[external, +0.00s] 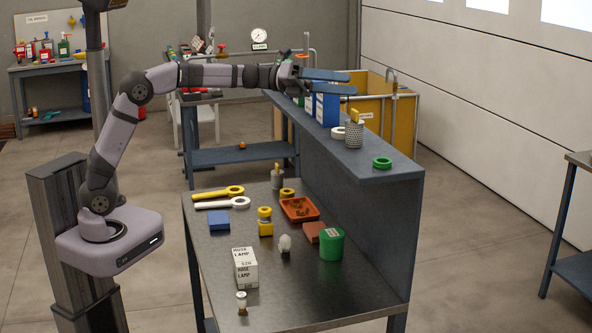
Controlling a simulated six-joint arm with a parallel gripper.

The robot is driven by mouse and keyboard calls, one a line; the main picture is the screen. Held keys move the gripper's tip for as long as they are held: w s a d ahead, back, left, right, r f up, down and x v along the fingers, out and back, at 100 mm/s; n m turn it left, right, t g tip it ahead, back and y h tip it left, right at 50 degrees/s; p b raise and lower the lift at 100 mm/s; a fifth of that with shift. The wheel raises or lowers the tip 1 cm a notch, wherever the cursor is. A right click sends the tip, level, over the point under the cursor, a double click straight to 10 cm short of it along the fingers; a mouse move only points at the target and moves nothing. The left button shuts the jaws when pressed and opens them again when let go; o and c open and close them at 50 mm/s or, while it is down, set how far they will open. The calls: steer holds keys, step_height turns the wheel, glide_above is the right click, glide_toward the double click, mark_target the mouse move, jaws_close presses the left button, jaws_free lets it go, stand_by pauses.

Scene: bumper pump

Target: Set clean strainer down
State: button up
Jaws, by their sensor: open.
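A mesh strainer (354,135) with a yellow handle stands upright on the raised blue-grey shelf (376,165). A second, similar strainer (277,181) with a yellow top stands on the lower bench behind the orange tray; I cannot tell from its look which one is clean. My gripper (352,82) has its two blue fingers spread and empty. It points right and appears above and behind the shelf strainer, apart from it.
A white ring (338,133) and a green ring (382,163) lie on the shelf near the strainer. Blue boxes (327,108) stand at its far end.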

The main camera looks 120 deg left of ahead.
mark_target(353, 126)
step_height(353, 126, down, 11)
steer(key=m, duration=0.6)
steer(key=shift+f, duration=0.1)
steer(key=shift+w+p, duration=0.6)
steer(key=shift+w, duration=0.2)
steer(key=shift+w+a, duration=0.15)
steer(key=shift+w, duration=0.1)
steer(key=shift+w+r+p, duration=0.3)
steer(key=shift+w+p, duration=0.3)
steer(key=shift+p, duration=0.25)
steer(key=w+p, duration=0.2)
steer(key=shift+w+a, duration=0.15)
steer(key=shift+w, duration=0.15)
steer(key=shift+w+a+f+p, duration=0.1)
steer(key=shift+w+p, duration=0.4)
steer(key=shift+w, duration=0.15)
